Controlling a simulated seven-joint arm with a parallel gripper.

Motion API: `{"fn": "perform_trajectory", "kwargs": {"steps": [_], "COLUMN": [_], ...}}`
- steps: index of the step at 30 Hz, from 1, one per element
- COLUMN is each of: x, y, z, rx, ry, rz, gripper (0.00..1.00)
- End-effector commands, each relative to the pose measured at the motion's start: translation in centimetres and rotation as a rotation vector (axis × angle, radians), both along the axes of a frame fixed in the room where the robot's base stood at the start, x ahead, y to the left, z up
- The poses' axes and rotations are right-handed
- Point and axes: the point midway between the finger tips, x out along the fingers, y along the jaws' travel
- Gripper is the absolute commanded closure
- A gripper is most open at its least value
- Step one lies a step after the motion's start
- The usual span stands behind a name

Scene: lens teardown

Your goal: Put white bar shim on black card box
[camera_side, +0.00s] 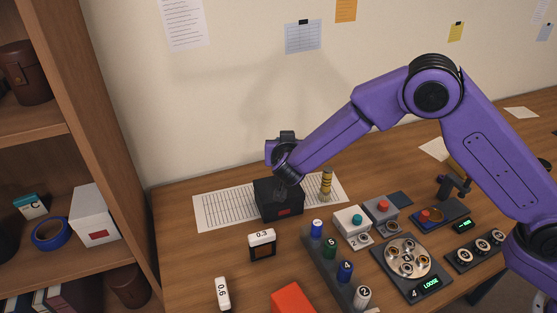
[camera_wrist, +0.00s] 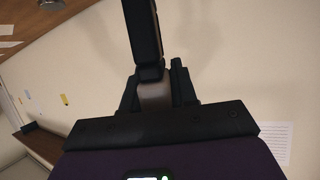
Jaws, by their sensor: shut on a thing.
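The black card box (camera_side: 280,208) with a red label stands on a lined sheet at the back left of the table. My gripper (camera_side: 281,190) is in front of or at the top of this box in the side view; contact is unclear. In the wrist view my gripper (camera_wrist: 155,75) shows dark fingers against the wall. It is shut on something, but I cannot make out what. A white bar marked 0.6 (camera_side: 222,293) lies at the front left. Another white bar marked 0.3 (camera_side: 262,237) sits on a dark block in front of the box.
A rack (camera_side: 325,262) of coloured cylinders, a red block (camera_side: 292,300) and a round-plate device (camera_side: 408,258) are to the front and right. A shelf (camera_side: 120,220) borders the left. Bare table lies around the 0.6 bar.

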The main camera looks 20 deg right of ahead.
Motion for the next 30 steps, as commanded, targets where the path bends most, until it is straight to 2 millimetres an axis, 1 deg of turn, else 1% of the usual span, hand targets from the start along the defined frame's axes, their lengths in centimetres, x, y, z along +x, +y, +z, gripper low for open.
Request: {"fn": "perform_trajectory", "kwargs": {"steps": [1,3,6,11,13,15,18,21,30], "x": [0.5,1.1,1.7,2.2,2.5,2.4,2.4,2.4,2.4], "y": [0.2,0.4,0.7,1.0,1.1,1.0,1.0,1.0,1.0], "z": [-0.8,-1.5,-2.2,-2.8,-3.6,-4.7,-5.8,-6.2,-6.3], "rx": [-0.001,-0.001,0.000,0.000,0.000,-0.002,0.000,0.000,0.000], "ry": [0.000,-0.001,-0.001,-0.001,0.001,0.002,0.000,0.000,-0.001], "rz": [-0.001,-0.001,0.000,0.000,0.000,0.000,-0.001,-0.001,0.000], "gripper": [1.00,1.00,1.00,1.00,1.00,1.00,1.00,1.00,1.00]}}
